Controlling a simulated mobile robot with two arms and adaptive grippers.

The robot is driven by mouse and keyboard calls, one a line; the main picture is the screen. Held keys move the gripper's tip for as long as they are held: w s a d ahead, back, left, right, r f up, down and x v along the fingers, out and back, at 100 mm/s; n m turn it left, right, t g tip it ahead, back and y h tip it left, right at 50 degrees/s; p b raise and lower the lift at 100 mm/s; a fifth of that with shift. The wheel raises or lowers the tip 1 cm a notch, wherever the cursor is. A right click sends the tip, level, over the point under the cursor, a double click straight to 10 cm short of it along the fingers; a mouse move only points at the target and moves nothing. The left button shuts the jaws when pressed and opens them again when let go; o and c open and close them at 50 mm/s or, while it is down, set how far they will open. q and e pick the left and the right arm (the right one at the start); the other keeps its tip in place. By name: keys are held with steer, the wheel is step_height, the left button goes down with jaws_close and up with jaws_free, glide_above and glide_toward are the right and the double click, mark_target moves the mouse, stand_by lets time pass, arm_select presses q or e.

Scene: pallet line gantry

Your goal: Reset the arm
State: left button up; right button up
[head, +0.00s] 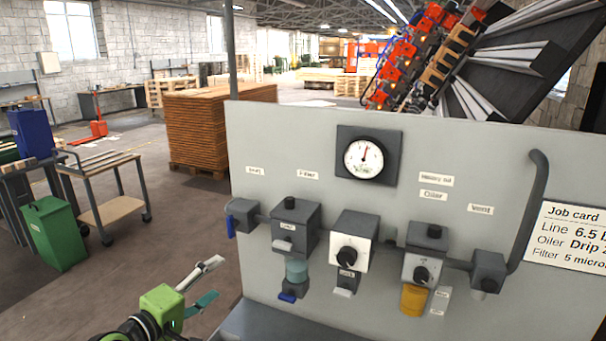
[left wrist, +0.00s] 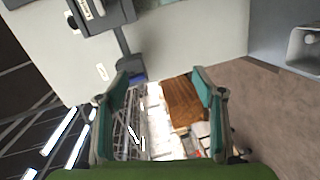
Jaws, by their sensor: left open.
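My left gripper (head: 207,284) is at the bottom left of the head view, in front of and left of the grey panel (head: 300,135). Its two fingers are spread, with nothing between them. In the left wrist view the open fingers (left wrist: 160,95) frame a distant brown stack and floor, and the panel's valve units show at the upper left. The left gripper is apart from the panel. My right gripper is not in view.
The panel carries a round gauge (head: 364,158), a blue-handled valve (head: 241,217), a black knob (head: 348,257) and an amber bowl (head: 414,299). A job card (head: 572,245) is at right. A cart (head: 112,207) and green bin (head: 56,236) stand left.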

arm_select(q)
steer(key=s+d+f+m+g+y, duration=0.1)
steer(key=s+d+f+m+g, duration=0.25)
steer(key=s+f, duration=0.5)
steer(key=s+d+f+m+g+y, duration=0.1)
steer(key=s+d+f+m+g, duration=0.3)
steer(key=s+f, duration=0.5)
steer(key=s+a+f+m+g+y, duration=0.2)
steer(key=s+m, duration=0.1)
steer(key=s, duration=0.7)
steer(key=s+a+f+m+g+y, duration=0.2)
steer(key=s+f+m, duration=0.1)
steer(key=s, duration=0.7)
step_height(320, 180, down, 32)
steer(key=s+g+b, duration=0.1)
steer(key=s+b, duration=0.1)
steer(key=b, duration=0.4)
steer(key=s+a+f+b, duration=0.1)
steer(key=s+f, duration=0.7)
steer(key=f, duration=0.1)
steer(key=s+a+f+g+b, duration=0.1)
steer(key=s+f+b, duration=0.1)
steer(key=s+f, duration=0.6)
step_height(320, 180, down, 2)
steer(key=shift+s+a+f+b, duration=0.1)
steer(key=shift+s+a+b, duration=0.2)
